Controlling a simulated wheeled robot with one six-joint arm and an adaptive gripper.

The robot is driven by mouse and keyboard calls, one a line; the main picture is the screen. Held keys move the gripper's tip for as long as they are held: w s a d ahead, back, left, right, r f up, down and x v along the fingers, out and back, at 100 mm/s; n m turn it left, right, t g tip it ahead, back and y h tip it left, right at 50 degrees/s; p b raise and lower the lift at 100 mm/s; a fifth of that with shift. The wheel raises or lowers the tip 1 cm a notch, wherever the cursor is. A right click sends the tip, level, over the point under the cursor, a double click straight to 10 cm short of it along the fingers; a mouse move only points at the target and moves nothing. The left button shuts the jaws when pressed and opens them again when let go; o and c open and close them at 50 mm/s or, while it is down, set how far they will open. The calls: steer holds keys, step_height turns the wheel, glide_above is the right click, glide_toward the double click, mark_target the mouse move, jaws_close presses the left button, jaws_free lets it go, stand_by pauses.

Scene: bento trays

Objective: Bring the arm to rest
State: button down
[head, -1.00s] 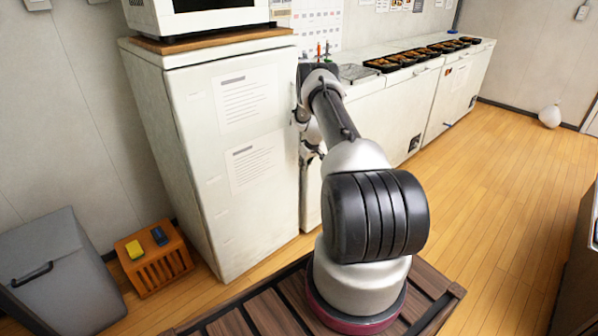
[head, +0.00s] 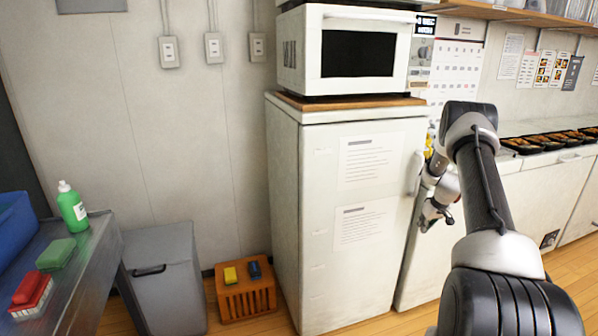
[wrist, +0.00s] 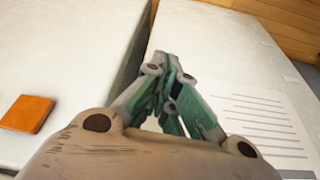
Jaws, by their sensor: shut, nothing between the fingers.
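My arm rises at the right of the head view and bends down beside the white refrigerator. My gripper (head: 436,218) hangs by the refrigerator's right front edge, in front of the white counter. In the wrist view my gripper (wrist: 168,72) has its fingers together with nothing between them. The white refrigerator (head: 300,220) carries two paper notices; part of one notice (wrist: 250,110) shows in the wrist view close to the fingers. I cannot tell whether the gripper touches anything.
A microwave (head: 290,62) stands on the refrigerator. Several bento trays (head: 545,143) sit on the counter (head: 570,185) at right. A grey bin (head: 165,290), a wooden crate (head: 247,303) and a steel table (head: 85,270) stand left. An orange square (wrist: 27,114) lies left in the wrist view.

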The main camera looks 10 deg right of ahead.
steer(key=s+a+m+g+y, duration=0.25)
steer(key=s+a, duration=0.45)
steer(key=s, duration=0.4)
steer(key=s+a+r+t+h, duration=0.1)
steer(key=s+a+r, duration=0.7)
steer(key=r, duration=0.5)
steer(key=s+a+r+n, duration=0.1)
steer(key=s+a+r, duration=0.7)
steer(key=s+r, duration=0.5)
steer(key=s+a+r+n+t+h, duration=0.1)
steer(key=s+a+r, duration=0.7)
steer(key=r, duration=0.7)
steer(key=s, duration=0.2)
steer(key=shift+s+a+t+h, duration=0.2)
steer(key=shift+s+t+h, duration=0.15)
steer(key=shift+d+n, duration=0.1)
steer(key=shift+n, duration=0.15)
